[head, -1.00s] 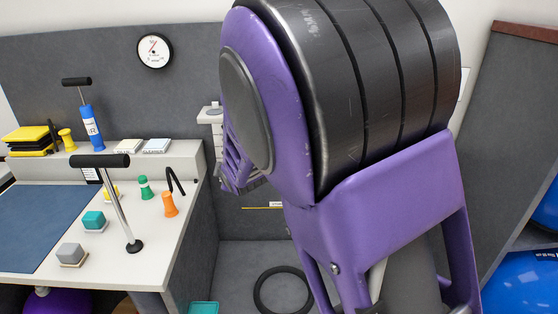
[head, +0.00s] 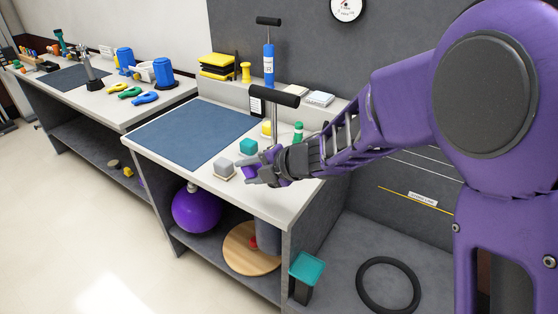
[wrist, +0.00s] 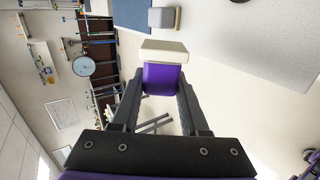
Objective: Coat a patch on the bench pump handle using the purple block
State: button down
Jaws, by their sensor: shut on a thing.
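My gripper (head: 258,174) is over the front right of the bench, shut on the purple block (wrist: 163,77). In the wrist view the block sits between the two dark fingers, with a cream pad (wrist: 164,50) on its far end. In the head view the purple block (head: 278,170) is partly hidden by the gripper. The pump handle, a black T-bar (head: 272,95) on a silver shaft, stands upright on the bench behind the gripper. The shaft's foot is hidden by my arm. The block looks apart from the handle.
A green cone-like piece (head: 298,131) stands near the handle. A blue pump (head: 268,65) with its own black handle stands on the back ledge. The blue mat (head: 190,135) is clear.

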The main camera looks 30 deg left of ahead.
jog(key=shift+s+a+f, duration=0.1)
jog(key=shift+s+a, duration=0.1)
jog(key=shift+s, duration=0.1)
jog(key=shift+n, duration=0.3)
jog(key=w+p, duration=0.1)
jog(key=w, duration=0.3)
jog(key=shift+w, duration=0.15)
jog(key=shift+w+f+b, duration=0.25)
jog(key=shift+f, duration=1.6)
jog(key=shift+w+f+b, duration=0.2)
jog(key=shift+f+b, duration=0.05)
jog(key=shift+f, duration=1.6)
jog(key=shift+w+p, duration=0.55)
jog(key=shift+w, duration=0.3)
jog(key=shift+r, duration=0.15)
jog(key=shift+r+p, duration=2.65)
jog(key=shift+r, duration=0.25)
jog(key=shift+r, duration=0.1)
